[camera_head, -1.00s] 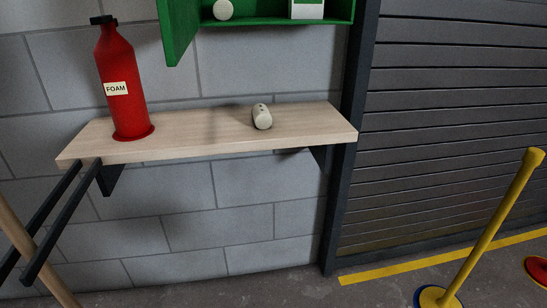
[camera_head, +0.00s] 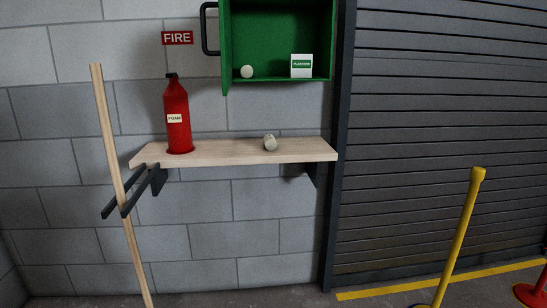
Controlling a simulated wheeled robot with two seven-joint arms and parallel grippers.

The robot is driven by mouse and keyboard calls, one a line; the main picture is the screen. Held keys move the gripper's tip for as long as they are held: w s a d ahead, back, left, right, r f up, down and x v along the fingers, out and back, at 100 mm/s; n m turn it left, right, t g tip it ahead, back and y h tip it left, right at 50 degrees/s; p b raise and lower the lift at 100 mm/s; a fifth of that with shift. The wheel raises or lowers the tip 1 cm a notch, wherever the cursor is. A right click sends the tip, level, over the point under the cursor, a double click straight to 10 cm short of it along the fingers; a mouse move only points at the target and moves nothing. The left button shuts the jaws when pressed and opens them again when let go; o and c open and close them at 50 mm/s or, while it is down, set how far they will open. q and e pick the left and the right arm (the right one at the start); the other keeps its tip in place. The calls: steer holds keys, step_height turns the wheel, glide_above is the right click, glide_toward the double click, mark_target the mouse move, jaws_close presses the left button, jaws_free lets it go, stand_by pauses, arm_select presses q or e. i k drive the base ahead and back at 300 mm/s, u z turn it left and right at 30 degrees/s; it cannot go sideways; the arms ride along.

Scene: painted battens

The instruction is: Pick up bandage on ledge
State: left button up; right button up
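The bandage (camera_head: 270,143) is a small cream roll lying on the pale wooden ledge (camera_head: 225,157), right of the ledge's middle. A similar round white roll (camera_head: 247,71) sits in the open green wall cabinet (camera_head: 270,35) above the ledge. Neither of my grippers shows in this view.
A red foam extinguisher (camera_head: 178,125) stands on the ledge's left part. A wooden pole (camera_head: 115,165) leans in a dark bracket (camera_head: 130,195) at the left. A plasters box (camera_head: 302,66) is in the cabinet. A yellow post (camera_head: 460,235) stands at the right before the shutter (camera_head: 440,120).

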mark_target(270, 142)
steer(key=u, duration=0.65)
steer(key=i, duration=1.35)
steer(key=z, duration=0.65)
